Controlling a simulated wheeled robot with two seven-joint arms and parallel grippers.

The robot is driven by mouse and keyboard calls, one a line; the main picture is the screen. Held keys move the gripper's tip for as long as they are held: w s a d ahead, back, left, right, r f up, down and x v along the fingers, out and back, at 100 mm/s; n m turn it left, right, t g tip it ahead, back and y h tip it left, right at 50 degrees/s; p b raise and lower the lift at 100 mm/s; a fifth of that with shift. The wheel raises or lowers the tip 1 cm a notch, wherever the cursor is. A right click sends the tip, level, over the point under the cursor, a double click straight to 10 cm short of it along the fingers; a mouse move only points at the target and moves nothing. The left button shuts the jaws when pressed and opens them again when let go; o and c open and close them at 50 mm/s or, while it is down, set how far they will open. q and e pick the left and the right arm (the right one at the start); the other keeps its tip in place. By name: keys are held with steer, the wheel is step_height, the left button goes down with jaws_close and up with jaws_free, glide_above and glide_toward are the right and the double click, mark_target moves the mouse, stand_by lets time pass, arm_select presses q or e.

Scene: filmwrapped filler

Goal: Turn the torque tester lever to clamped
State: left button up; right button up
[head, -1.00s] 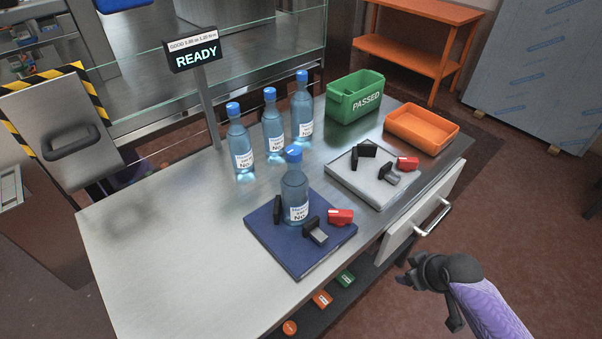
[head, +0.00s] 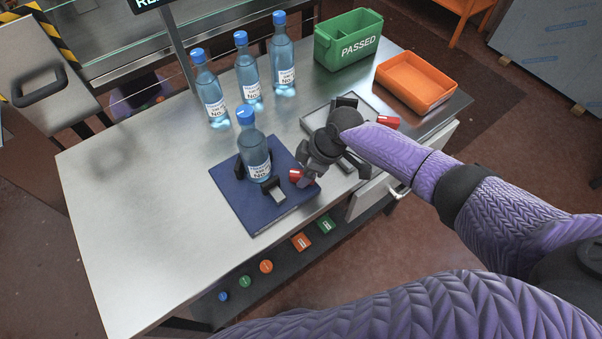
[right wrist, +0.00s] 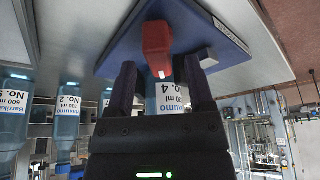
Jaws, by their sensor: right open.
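The torque tester is a dark blue plate (head: 233,204) on the steel table. A blue bottle (head: 254,150) with a blue cap stands upright on it between two black jaws; I cannot tell whether they touch it. The red lever (head: 295,175) is at the plate's right side, partly hidden by my right gripper (head: 306,176). In the right wrist view the red lever (right wrist: 157,45) lies between and just beyond the open fingers of my right gripper (right wrist: 161,68), apart from both. The No. 4 label shows behind it. My left gripper is out of view.
Three similar bottles (head: 245,75) stand behind the tester. A grey plate (head: 318,118) with another red lever (head: 388,122) is partly hidden by my right arm. A green PASSED bin (head: 337,50) and orange tray (head: 410,95) stand back right. The table's left is clear.

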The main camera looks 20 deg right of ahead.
steer(key=shift+x, duration=1)
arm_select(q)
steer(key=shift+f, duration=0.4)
arm_select(e)
steer(key=shift+r, duration=0.1)
jaws_close()
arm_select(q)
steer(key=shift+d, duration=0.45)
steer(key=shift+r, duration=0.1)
